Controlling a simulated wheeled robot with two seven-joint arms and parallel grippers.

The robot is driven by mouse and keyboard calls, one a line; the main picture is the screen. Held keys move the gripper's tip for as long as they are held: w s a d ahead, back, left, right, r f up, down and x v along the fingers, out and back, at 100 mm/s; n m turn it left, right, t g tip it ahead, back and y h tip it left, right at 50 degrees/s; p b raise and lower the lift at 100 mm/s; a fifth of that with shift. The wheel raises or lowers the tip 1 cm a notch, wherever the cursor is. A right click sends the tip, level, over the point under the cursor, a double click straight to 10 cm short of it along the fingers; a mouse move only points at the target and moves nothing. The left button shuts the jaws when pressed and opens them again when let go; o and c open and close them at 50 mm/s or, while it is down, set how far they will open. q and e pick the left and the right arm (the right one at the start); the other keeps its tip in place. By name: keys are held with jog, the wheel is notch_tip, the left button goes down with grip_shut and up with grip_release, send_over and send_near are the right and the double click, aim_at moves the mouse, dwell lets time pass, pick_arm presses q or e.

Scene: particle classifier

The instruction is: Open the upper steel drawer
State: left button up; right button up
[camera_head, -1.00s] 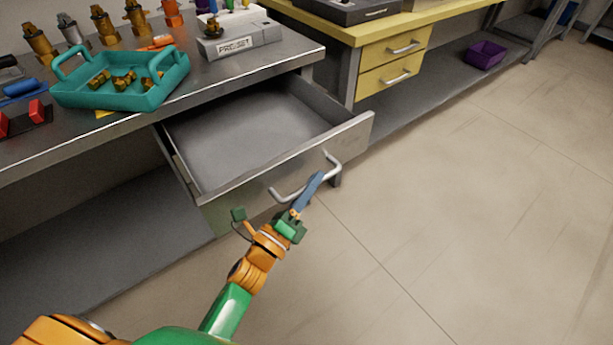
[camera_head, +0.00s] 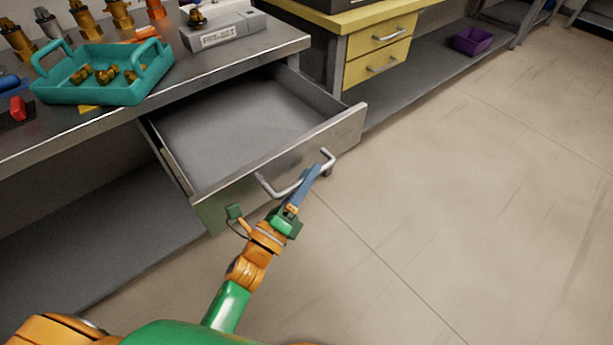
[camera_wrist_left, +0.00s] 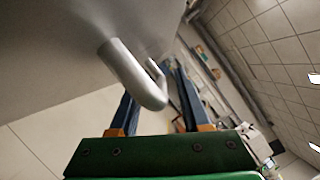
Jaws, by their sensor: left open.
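The upper steel drawer (camera_head: 225,120) is pulled well out from under the steel table, and its empty inside shows. Its bar handle (camera_head: 292,187) is on the front panel. My left gripper (camera_head: 314,172) is at the handle with its blue fingers open. In the left wrist view the handle (camera_wrist_left: 135,75) lies between the two spread fingers of the gripper (camera_wrist_left: 155,105); I cannot tell whether a finger touches it. My right gripper is not in view.
On the steel table (camera_head: 200,78) stand a teal tray (camera_head: 110,95) with brass parts and a grey labelled block (camera_head: 225,32). A yellow drawer unit (camera_head: 375,50) stands to the right, with a purple bin (camera_head: 472,42) beyond it. The floor at the right is clear.

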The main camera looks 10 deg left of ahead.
pick_arm(q)
jog(key=v, duration=0.7)
jog(key=shift+b, duration=0.3)
